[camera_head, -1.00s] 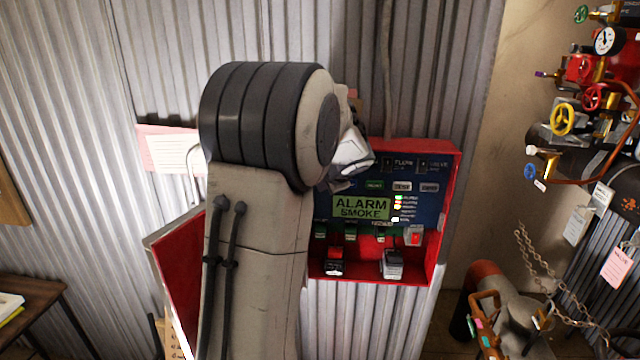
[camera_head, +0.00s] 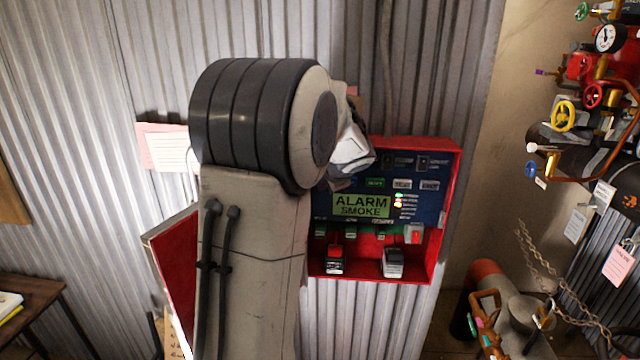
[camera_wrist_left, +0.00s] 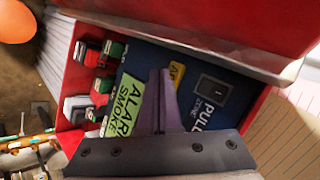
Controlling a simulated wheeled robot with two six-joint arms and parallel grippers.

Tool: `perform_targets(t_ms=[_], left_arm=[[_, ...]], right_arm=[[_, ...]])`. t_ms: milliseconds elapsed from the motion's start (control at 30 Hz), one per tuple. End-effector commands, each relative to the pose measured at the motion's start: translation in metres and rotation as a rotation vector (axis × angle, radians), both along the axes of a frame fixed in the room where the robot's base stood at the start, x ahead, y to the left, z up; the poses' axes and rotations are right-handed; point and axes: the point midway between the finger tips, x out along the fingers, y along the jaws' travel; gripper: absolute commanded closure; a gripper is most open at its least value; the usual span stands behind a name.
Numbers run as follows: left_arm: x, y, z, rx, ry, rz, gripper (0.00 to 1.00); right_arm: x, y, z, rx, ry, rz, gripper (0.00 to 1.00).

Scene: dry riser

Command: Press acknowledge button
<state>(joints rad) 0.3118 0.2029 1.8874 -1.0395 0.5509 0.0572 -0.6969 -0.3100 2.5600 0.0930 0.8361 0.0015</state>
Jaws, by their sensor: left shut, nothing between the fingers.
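The red alarm box (camera_head: 452,210) hangs on the corrugated wall. Its dark blue panel (camera_head: 432,205) has a green display (camera_head: 362,206) reading "ALARM SMOKE" and a row of small blue, green and white buttons above it. I cannot read which is the acknowledge button. My left gripper (camera_head: 350,157) is at the panel's upper left; my arm hides that part, and the fingertips are not clear. In the left wrist view, the shut, empty fingers (camera_wrist_left: 164,80) point at the panel between the display (camera_wrist_left: 125,105) and a black switch (camera_wrist_left: 212,92) labelled "PULL". Contact cannot be told.
The box's door (camera_head: 175,255) hangs open at left. Red and grey key-like parts (camera_head: 393,262) sit at the box's bottom. Pipes with handwheels (camera_head: 563,115) and a gauge (camera_head: 608,38) stand at right. A paper notice (camera_head: 165,150) is left of my arm.

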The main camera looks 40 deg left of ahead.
Motion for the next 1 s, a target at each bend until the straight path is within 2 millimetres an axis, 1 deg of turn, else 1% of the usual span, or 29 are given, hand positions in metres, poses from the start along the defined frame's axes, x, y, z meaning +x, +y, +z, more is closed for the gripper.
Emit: perform_targets(t_ms=[67, 467, 700, 900, 1000], left_arm=[[-0.003, -0.002, -0.001, 0.000, -0.001, -0.001, 1.00], [-0.007, -0.005, -0.001, 0.000, -0.001, 0.001, 1.00], [-0.027, -0.016, -0.002, 0.000, -0.002, 0.001, 1.00], [-0.042, -0.026, -0.001, 0.000, -0.001, -0.001, 1.00], [-0.047, -0.029, -0.001, 0.000, -0.001, 0.001, 1.00]], right_arm=[[0.000, 0.000, -0.004, 0.000, 0.000, 0.000, 0.00], [0.000, 0.000, -0.006, 0.000, 0.000, 0.000, 0.00], [0.000, 0.000, -0.018, 0.000, 0.000, 0.000, 0.00], [0.000, 0.000, -0.025, 0.000, 0.000, 0.000, 0.00], [0.000, 0.000, -0.026, 0.000, 0.000, 0.000, 0.00]])
